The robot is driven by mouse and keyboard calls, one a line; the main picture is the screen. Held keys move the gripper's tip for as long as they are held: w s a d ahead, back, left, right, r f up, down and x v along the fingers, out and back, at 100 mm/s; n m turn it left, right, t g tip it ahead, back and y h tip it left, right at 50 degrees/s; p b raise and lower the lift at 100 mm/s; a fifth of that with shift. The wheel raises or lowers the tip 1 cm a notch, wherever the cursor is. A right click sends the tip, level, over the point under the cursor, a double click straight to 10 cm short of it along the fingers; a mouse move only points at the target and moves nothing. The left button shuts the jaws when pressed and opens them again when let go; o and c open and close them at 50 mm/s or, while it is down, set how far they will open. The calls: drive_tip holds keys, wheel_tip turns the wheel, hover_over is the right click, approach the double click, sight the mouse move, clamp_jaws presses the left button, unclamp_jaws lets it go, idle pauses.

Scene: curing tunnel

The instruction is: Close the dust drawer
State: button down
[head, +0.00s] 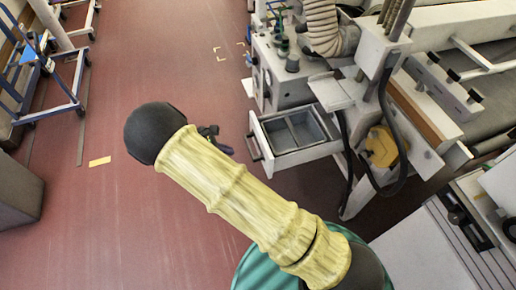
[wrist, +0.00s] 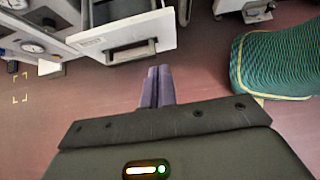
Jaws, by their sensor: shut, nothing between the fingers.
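The dust drawer (head: 325,147) stands pulled out of the grey machine in the head view, its grey bin insert showing inside. Its dark handle (head: 255,147) is on the front panel, facing left. In the wrist view the drawer front (wrist: 122,34) is at the top, with the black handle (wrist: 131,52) below it. My gripper (wrist: 158,70) is shut and empty, its two purple fingers together just right of and below the handle, apart from the drawer. In the head view my arm mostly hides the gripper; only a bit of it (head: 221,147) shows left of the drawer.
The machine (head: 288,85) with knobs and a ribbed hose (head: 322,25) stands behind the drawer. A yellow part (head: 381,147) and hanging cables are to the drawer's right. Blue-framed racks (head: 75,85) stand at far left. The red floor left of the drawer is largely clear.

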drive_tip(key=shift+d+f, duration=0.1)
drive_tip(key=p, duration=0.1)
approach(266, 154)
drive_tip(key=x, duration=0.5)
drive_tip(key=shift+d+f, duration=0.1)
drive_tip(key=shift+f, duration=0.4)
drive_tip(key=shift+d, duration=0.15)
drive_tip(key=shift+w, duration=0.2)
